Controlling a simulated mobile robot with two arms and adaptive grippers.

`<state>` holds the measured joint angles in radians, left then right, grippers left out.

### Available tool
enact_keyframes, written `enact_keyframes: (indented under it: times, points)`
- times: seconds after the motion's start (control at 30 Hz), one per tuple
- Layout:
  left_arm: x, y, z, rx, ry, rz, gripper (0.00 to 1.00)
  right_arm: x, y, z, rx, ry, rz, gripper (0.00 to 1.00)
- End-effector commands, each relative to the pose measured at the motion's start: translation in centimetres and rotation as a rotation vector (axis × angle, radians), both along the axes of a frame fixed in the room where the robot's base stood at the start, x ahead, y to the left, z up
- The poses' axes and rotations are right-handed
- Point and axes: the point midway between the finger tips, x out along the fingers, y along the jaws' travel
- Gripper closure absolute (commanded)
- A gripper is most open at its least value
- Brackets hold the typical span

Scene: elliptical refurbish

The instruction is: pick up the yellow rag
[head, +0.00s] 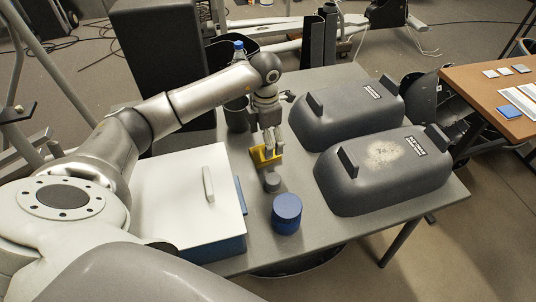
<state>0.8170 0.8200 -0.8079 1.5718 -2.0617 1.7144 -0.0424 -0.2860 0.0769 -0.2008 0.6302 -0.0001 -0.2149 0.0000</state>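The yellow rag (262,158) is near the middle of the grey table, right of the white-lidded box. My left gripper (272,143) points down at the rag from above, its fingers at the rag's upper right part. The fingers overlap the rag in the picture. I cannot tell whether they are closed on it, or whether the rag is lifted off the table. My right gripper is not in view.
A small grey cylinder (272,182) and a blue round container (287,213) stand in front of the rag. The white-lidded box (190,200) is to the left. Two dark grey covers (345,110) (385,185) lie on the right. A blue-capped bottle (239,50) stands behind.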

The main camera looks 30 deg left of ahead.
Motion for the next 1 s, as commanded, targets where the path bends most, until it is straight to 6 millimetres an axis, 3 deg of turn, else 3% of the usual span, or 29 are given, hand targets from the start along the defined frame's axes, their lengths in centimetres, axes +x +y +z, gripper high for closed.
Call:
enact_keyframes:
  times: [0.17, 0.5, 0.77, 1.0]
  points:
    - [0.0, 0.1, -1.3, 0.0, 0.001, 0.0, 0.17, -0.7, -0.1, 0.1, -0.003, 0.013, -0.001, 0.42]
    - [0.3, 0.4, -5.6, -0.001, 0.0, -0.001, 0.17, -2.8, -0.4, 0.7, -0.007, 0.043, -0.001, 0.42]
    - [0.3, 0.5, -5.9, 0.0, -0.002, -0.001, 0.17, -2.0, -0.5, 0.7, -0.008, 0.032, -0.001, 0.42]
    - [0.3, 0.5, -5.8, 0.0, -0.002, -0.001, 0.48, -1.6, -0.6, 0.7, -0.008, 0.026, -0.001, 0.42]
